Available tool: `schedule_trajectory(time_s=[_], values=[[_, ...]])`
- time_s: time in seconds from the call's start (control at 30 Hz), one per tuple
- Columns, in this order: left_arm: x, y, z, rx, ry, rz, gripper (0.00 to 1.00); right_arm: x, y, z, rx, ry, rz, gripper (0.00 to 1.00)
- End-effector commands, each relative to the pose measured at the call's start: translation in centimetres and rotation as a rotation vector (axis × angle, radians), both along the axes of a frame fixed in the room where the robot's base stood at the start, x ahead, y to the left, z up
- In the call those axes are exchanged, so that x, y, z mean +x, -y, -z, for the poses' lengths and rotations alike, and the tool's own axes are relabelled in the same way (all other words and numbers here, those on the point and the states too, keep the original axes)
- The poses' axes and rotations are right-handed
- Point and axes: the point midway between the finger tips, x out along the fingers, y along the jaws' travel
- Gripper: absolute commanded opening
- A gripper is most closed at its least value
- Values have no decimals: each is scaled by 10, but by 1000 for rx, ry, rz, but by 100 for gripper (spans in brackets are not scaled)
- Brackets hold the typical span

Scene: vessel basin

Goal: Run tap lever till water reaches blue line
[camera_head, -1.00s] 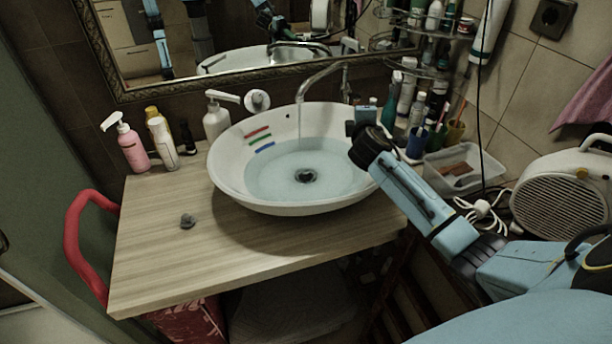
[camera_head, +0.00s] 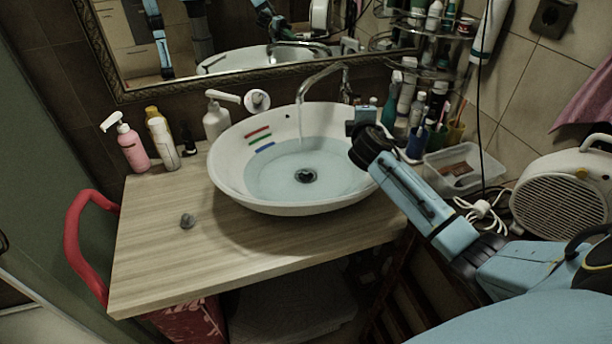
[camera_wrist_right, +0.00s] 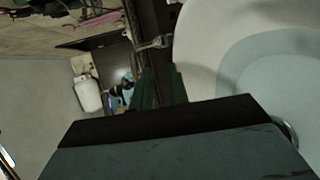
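The white oval basin (camera_head: 228,182) stands on a wooden counter and holds pale blue water (camera_head: 300,172). Red, green and blue (camera_head: 265,147) lines mark its inner left wall, with blue lowest. The water's edge lies close below the blue line. The curved metal tap (camera_head: 318,76) reaches over the basin from behind, and a thin stream falls from its spout. The tap lever (camera_head: 346,85) rises at its right end. My right gripper (camera_head: 360,122) is at the basin's back right rim, in front of the lever's base; its finger opening is unclear. My left gripper is not directly in view.
Soap bottles (camera_head: 130,146) stand at the counter's back left. A small dark stopper-like item (camera_head: 187,221) lies on the clear counter front. Toiletries, a clear tray (camera_head: 463,168) and a white heater (camera_head: 563,195) crowd the right. A mirror hangs behind.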

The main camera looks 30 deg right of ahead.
Motion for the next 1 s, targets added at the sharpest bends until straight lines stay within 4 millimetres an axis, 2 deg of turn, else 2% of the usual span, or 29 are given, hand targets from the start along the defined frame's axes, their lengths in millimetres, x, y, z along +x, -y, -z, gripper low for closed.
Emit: schedule_trajectory(time_s=[0.27, 0.3, 0.4, 0.47, 0.57, 0.7, 0.9, 1.0], values=[[0, 0, 0, 0, 0, 0, 41, 0, 0, 0, 0, 0, 0, 16], [0, 0, 0, 0, 0, 0, 41, 0, 0, 0, 0, 0, 0, 15], [0, 0, 3, 0, 0, 0, 41, 1, 3, -1, 27, 14, 12, 2], [0, 0, 10, 0, 0, 0, 41, 5, 11, -4, 92, 43, 37, 0], [0, 0, 28, 0, 0, 0, 41, 12, 29, -11, 304, 132, 109, 0], [0, 0, 59, 0, 0, 1, 41, 24, 51, -29, 731, 294, 217, 0], [0, -3, 89, 4, 0, 3, 41, 31, 59, -61, 1250, 441, 292, 0], [0, -7, 95, 9, -1, 4, 41, 31, 57, -73, 1398, 467, 301, 0]])
